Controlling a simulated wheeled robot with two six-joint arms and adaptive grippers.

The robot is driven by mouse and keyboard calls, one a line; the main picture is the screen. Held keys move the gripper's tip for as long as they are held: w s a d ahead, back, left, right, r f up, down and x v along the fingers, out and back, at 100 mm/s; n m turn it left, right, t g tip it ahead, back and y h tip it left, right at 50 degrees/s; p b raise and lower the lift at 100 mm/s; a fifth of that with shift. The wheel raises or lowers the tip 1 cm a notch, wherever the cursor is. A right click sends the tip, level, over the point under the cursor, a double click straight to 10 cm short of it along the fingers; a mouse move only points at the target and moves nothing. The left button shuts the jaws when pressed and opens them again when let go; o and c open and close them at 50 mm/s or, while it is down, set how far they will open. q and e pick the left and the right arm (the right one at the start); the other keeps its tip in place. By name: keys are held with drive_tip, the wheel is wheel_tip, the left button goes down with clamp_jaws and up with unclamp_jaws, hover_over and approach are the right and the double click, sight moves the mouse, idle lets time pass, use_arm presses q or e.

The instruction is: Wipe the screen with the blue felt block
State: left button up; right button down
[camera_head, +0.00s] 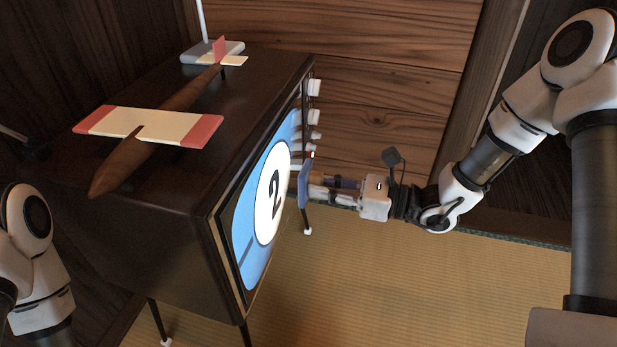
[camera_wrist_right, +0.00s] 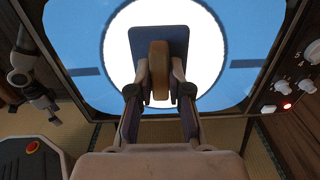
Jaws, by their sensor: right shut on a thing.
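The television's screen (camera_head: 262,198) faces right in the head view and is lit blue with a white disc and a black "2". In the right wrist view the screen (camera_wrist_right: 85,75) fills the upper part. My right gripper (camera_head: 318,188) is shut on the wooden handle (camera_wrist_right: 159,62) of the blue felt block (camera_head: 304,184).
A dark wooden television cabinet (camera_head: 130,240) stands on thin legs on the tatami (camera_head: 370,290). A model plane (camera_head: 150,130) and a grey box with an antenna (camera_head: 200,54) sit on top. Knobs (camera_head: 314,88) line the screen's far side. Wooden walls (camera_head: 390,60) stand behind.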

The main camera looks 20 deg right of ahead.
drive_tip(key=p+v, duration=0.2)
drive_tip(key=v, duration=0.1)
idle(0.5)
idle(0.4)
